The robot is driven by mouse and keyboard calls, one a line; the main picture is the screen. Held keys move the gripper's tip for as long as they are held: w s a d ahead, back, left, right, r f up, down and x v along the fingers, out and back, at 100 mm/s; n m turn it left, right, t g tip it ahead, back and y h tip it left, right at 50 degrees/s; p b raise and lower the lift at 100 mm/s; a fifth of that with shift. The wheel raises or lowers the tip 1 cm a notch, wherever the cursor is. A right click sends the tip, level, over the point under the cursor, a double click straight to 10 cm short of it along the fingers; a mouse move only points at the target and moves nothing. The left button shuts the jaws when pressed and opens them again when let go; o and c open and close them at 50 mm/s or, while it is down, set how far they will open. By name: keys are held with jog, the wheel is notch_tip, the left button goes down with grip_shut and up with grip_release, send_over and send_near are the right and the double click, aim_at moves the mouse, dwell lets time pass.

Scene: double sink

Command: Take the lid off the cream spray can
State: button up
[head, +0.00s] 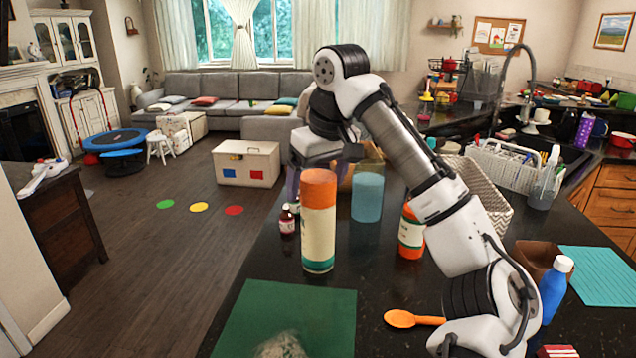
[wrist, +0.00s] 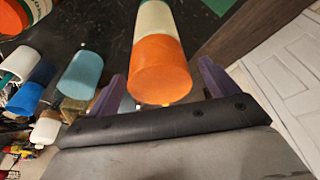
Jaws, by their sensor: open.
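The cream spray can (head: 318,238) stands upright on the dark counter, with a cylindrical orange lid (head: 318,188) on its top. In the wrist view the can's cream body (wrist: 153,18) and orange lid (wrist: 160,68) point toward my gripper. My gripper (wrist: 162,72) is open, with one purple finger on each side of the lid and visible gaps between. I cannot tell how far the fingers reach past the lid's end. In the head view my gripper is largely hidden behind the can; a bit of purple shows left of the lid.
A teal cylinder (head: 367,198), an orange can with a pale label (head: 411,232) and a small dark bottle (head: 287,221) stand close by. A green mat (head: 285,312) and an orange spoon (head: 400,319) lie nearer. The counter's left edge drops to open floor.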

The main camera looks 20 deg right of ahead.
jog(key=c, duration=1.1)
jog(key=shift+o, duration=0.2)
jog(key=shift+r, duration=0.1)
